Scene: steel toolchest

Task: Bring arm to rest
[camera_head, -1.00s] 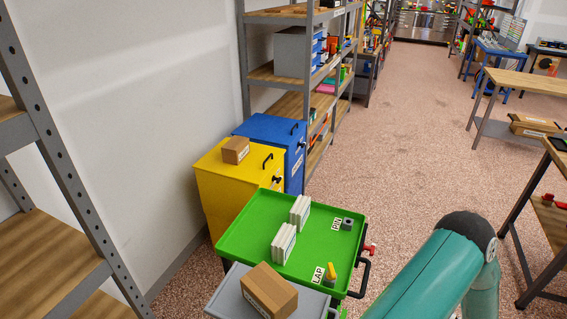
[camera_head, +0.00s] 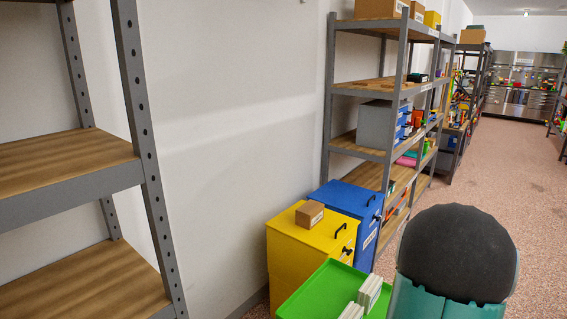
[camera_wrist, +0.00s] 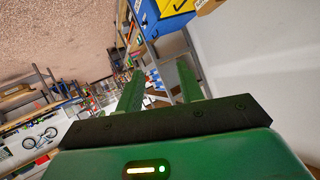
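My gripper (camera_wrist: 160,70) shows in the wrist view with its two green fingers apart and nothing between them. The picture there is tilted, and the fingers point out over the room, touching nothing. In the head view my teal arm with its dark rounded joint (camera_head: 456,252) stands at the lower right, close to the camera. The gripper itself is not visible in the head view.
A green tray cart (camera_head: 310,290) with white blocks stands at the bottom, partly behind my arm. Yellow (camera_head: 297,255) and blue (camera_head: 346,207) cabinets stand behind it. A shelf rack (camera_head: 145,165) is close at left; open floor (camera_head: 490,180) lies at right.

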